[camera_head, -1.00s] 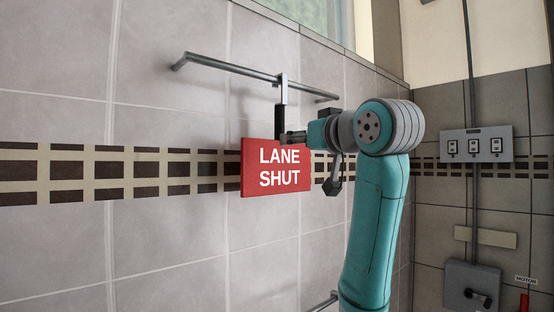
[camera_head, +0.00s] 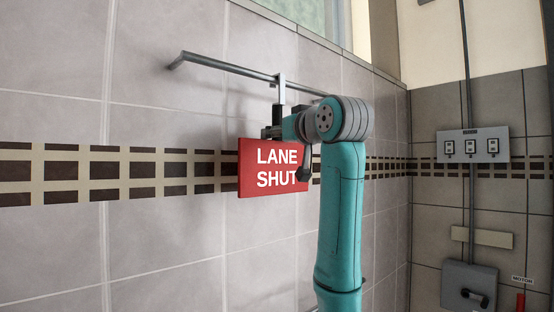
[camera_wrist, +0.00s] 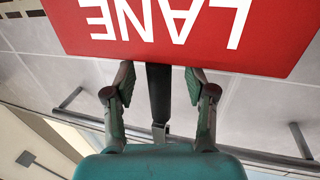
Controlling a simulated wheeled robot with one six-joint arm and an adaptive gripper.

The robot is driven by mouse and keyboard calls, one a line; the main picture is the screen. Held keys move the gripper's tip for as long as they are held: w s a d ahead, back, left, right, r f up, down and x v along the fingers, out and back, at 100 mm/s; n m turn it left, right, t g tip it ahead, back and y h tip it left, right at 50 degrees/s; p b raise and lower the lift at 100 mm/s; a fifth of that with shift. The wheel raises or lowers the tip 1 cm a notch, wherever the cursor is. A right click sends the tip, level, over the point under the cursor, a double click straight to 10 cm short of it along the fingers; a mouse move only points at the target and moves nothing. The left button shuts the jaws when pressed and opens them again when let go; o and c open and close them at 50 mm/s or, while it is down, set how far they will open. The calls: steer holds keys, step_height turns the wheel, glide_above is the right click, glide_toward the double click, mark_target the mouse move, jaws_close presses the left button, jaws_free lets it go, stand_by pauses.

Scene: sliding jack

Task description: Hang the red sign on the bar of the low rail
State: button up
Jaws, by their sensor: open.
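The red sign (camera_head: 262,182), lettered LANE SHUT, hangs from the upper bar (camera_head: 220,66) on the tiled wall. Its grey hook (camera_head: 280,80) sits over that bar, with a dark stem (camera_head: 277,98) running down to the sign. My gripper (camera_head: 268,132) is at the stem, just above the sign. In the wrist view, which is upside down, my gripper (camera_wrist: 158,82) is open, with one finger on each side of the stem (camera_wrist: 158,95) and gaps on both sides. The sign (camera_wrist: 180,40) fills the top there. The low rail is not clearly visible now.
The upper bar (camera_wrist: 90,120) runs behind the hook, close to the wall. A switch panel (camera_head: 472,146), conduit and a grey box (camera_head: 468,288) are on the right-hand wall. The wall left of the sign is clear.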

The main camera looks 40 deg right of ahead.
steer(key=shift+x, duration=0.85)
jaws_close()
steer(key=shift+s+r, duration=0.1)
